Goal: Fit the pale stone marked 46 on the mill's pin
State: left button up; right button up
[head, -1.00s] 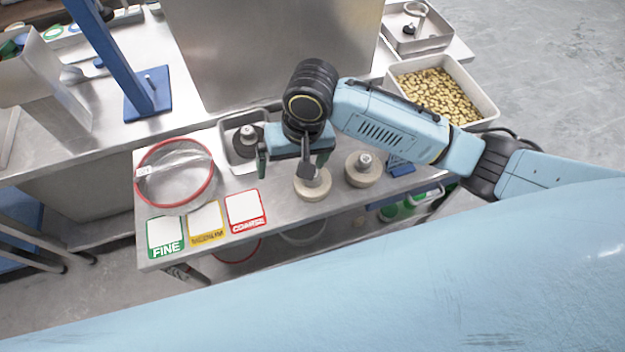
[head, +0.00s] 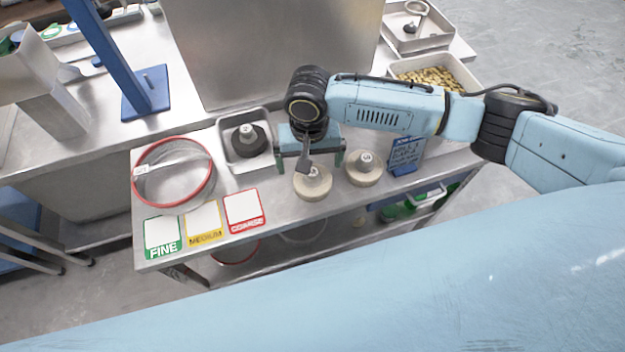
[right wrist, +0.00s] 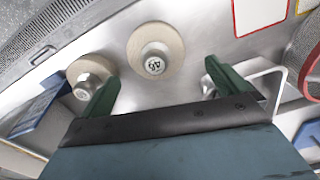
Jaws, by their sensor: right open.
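Two pale round stones with metal knobs stand on the steel table: the left pale stone (head: 313,189) and the right pale stone (head: 365,179). The left one is central in the right wrist view (right wrist: 172,37), with a dark mark on its knob too small to read surely; the other is partly behind a finger (right wrist: 75,70). My right gripper (head: 308,160) is open and empty, just behind and above the left pale stone; its fingers also show in the right wrist view (right wrist: 162,77). My left gripper is out of view.
A dark stone (head: 259,147) sits in a steel tray (head: 226,124) left of my right gripper. A red-rimmed sieve (head: 212,172), FINE, MEDIUM and COARSE cards (head: 204,222) and a blue sign (head: 405,155) surround the stones. A bean bin (head: 470,92) is behind my right arm.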

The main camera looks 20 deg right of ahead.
aim_at(313, 171)
jog(key=f, duration=0.5)
jog(key=shift+s+d+b, duration=0.25)
jog(key=shift+s+b, duration=0.05)
jog(key=shift+b, duration=0.05)
jog(key=shift+r, duration=0.1)
jog(key=c, duration=1.3)
